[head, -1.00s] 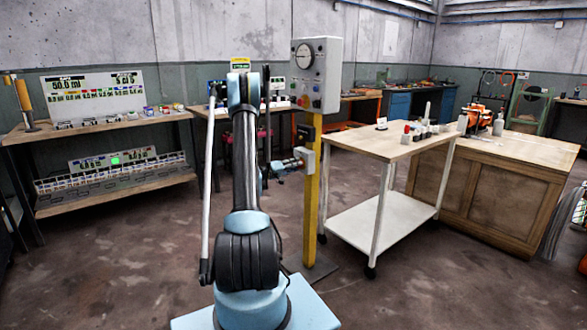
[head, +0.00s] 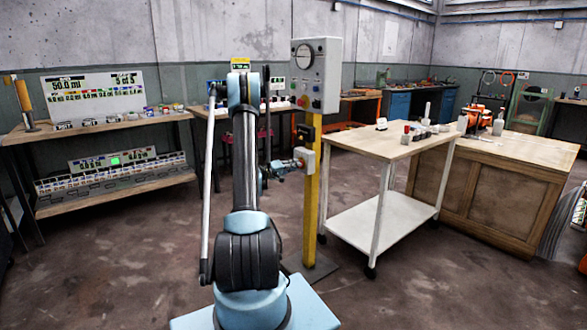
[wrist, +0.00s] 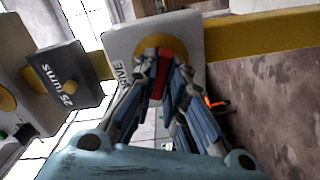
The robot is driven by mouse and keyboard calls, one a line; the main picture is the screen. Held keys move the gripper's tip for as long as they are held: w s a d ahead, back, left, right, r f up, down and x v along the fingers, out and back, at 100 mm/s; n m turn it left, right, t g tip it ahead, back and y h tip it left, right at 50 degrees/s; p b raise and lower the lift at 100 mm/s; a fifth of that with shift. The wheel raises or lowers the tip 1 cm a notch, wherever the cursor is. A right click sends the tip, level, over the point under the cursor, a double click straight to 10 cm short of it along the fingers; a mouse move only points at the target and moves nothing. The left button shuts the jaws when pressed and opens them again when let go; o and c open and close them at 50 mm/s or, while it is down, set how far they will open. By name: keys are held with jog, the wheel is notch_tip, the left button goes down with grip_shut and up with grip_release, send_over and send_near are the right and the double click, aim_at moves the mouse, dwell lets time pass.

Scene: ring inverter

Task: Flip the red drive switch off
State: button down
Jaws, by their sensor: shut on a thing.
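The red drive switch (wrist: 157,86) shows in the wrist view on a yellow disc on a pale box (wrist: 121,42) lettered "RIVE", the first letter hidden. My gripper (wrist: 162,66) is shut on the red switch, with a finger on each side covering part of it. In the head view the pale switch box (head: 308,159) is on the yellow post (head: 312,200), and my gripper (head: 290,164) reaches it from the left. The switch itself is too small and covered there to make out its position.
A grey box lettered "25 TURNS" (wrist: 66,78) sits beside the switch box in the wrist view. A control panel with a dial (head: 318,75) tops the post. A white trolley (head: 385,147) stands close to its right. The floor in front is clear.

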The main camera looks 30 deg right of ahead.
jog(key=n, duration=0.4)
jog(key=shift+a+f+n, duration=0.1)
jog(key=shift+f+n, duration=0.05)
jog(key=shift+n, duration=0.25)
dwell(0.4)
jog(key=c, duration=1.6)
grip_release()
jog(key=shift+w, duration=0.15)
jog(key=shift+c, duration=0.2)
jog(key=s+a, duration=0.2)
jog(key=a, duration=0.9)
jog(key=shift+a, duration=0.4)
